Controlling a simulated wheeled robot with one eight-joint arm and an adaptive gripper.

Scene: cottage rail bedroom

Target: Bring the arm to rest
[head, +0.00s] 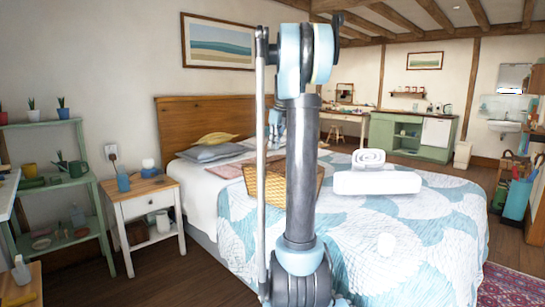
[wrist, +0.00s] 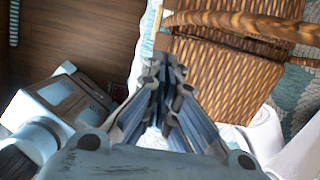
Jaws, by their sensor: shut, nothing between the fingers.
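My gripper (wrist: 165,72) is in the wrist view, its two fingers together at the tips with nothing between them. It appears in front of a wicker basket (wrist: 222,85). I cannot tell the gap between the fingertips and the basket. In the head view my arm rises upright through the middle of the picture and hides part of the bed and of the wicker basket (head: 266,184). The gripper's fingers cannot be made out in the head view.
The bed (head: 430,240) has a blue and white quilt, pillows and folded white towels (head: 376,182). A nightstand (head: 142,204) with a blue cup (head: 123,183) stands left of it. A green shelf (head: 72,187) with pots is at far left.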

